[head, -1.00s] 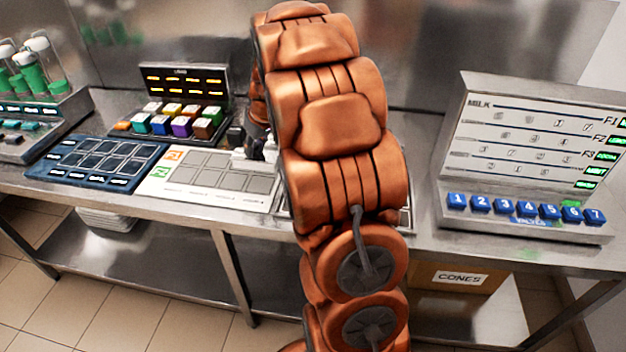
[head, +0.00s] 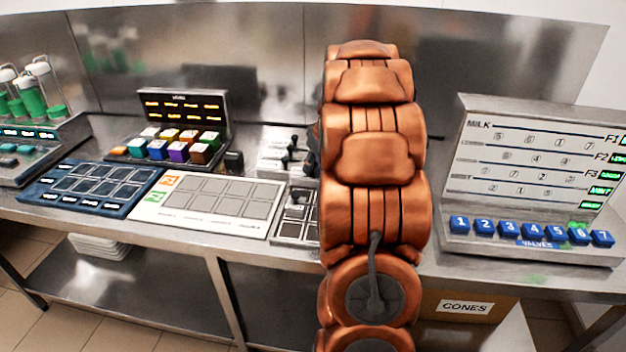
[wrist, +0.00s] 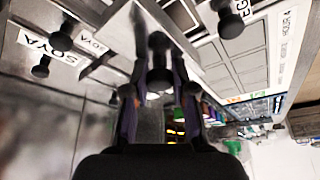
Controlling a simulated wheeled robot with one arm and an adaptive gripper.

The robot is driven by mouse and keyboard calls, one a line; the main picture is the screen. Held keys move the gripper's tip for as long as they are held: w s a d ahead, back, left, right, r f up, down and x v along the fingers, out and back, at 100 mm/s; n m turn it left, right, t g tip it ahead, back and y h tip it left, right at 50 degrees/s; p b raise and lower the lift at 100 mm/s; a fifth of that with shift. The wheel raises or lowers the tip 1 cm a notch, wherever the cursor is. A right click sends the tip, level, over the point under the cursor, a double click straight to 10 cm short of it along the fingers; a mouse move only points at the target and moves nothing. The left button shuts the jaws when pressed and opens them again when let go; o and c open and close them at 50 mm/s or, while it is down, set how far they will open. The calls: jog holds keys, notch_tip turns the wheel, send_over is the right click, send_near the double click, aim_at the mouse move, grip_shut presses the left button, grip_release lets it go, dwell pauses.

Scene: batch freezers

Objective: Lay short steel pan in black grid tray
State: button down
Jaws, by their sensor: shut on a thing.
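My gripper (wrist: 159,95) shows in the wrist view, its two dark fingers closed around a small steel piece with a black knob, which I take to be the short steel pan (wrist: 153,95). The fingers hide much of it, so its length is unclear. In the head view my arm hides the gripper. The black grid tray (head: 283,229), with a pale rim and dark cells, lies on the counter just left of my arm, its right part hidden. Steel pieces with black knobs (head: 276,157) stand behind it.
A white panel with grey squares (head: 160,208) lies left of the tray, then a blue panel (head: 62,203). A rack of coloured blocks (head: 178,141) stands behind. A milk board with blue numbered buttons (head: 528,231) stands at right. SOYA labels (wrist: 61,36) show close by in the wrist view.

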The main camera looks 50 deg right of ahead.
aim_at(315, 174)
jog(key=shift+f+p, duration=0.4)
jog(key=shift+f, duration=2.1)
jog(key=shift+f, duration=0.2)
jog(key=c, duration=1)
grip_release()
jog(key=shift+o, duration=0.2)
jog(key=shift+r, duration=0.1)
jog(key=shift+r, duration=0.15)
jog(key=b+v, duration=0.2)
jog(key=v, duration=1)
jog(key=shift+b, duration=0.35)
